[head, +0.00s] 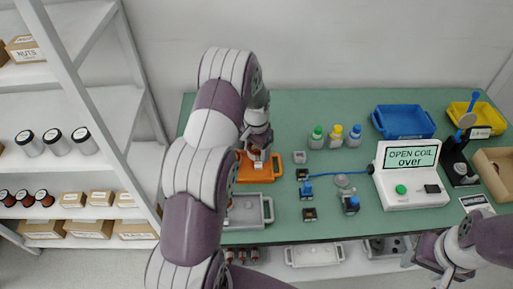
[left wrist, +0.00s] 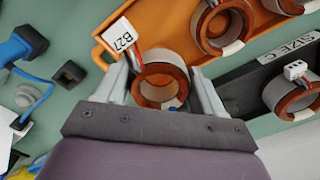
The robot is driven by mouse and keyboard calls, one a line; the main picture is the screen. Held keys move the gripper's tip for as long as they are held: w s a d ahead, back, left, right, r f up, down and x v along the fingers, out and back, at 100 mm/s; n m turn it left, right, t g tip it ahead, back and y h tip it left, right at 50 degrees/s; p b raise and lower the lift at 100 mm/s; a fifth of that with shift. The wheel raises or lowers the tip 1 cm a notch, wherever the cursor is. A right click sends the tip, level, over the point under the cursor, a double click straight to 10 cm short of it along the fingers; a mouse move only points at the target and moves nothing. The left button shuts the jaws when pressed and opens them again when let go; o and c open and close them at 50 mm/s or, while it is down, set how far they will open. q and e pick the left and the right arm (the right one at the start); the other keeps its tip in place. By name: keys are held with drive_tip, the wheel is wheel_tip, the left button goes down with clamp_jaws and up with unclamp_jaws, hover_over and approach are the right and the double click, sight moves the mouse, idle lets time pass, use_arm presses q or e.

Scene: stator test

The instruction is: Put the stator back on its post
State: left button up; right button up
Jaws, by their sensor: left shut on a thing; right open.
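The stator (left wrist: 150,90) is a copper-coloured ring with a white tag marked B27 and thin wires. My left gripper (left wrist: 163,82) is shut on it, one finger on each side. In the head view my left gripper (head: 258,152) is over the orange tray (head: 276,175), and the stator there is mostly hidden by the arm. The left wrist view shows the orange tray (left wrist: 118,38) behind the stator, with other copper rings in it. I cannot make out the post for certain. My right gripper (head: 432,266) is open and empty at the table's lower right edge.
A white tester (head: 410,175) reads "OPEN COIL over". Small black blocks with blue parts (head: 307,190) stand left of it. A grey tray (head: 267,210) is in front of the orange one. Bottles (head: 335,136), a blue bin (head: 405,122) and a yellow bin (head: 485,113) stand behind.

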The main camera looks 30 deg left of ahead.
use_arm(q)
drive_tip(key=shift+f, duration=0.5)
drive_tip(key=shift+w+d, duration=0.1)
drive_tip(key=shift+w, duration=0.05)
drive_tip(key=shift+f, duration=0.15)
drive_tip(key=shift+f+b, duration=0.75)
drive_tip(key=shift+f, duration=0.1)
drive_tip(key=shift+f, duration=0.3)
drive_tip(key=o, duration=1.3)
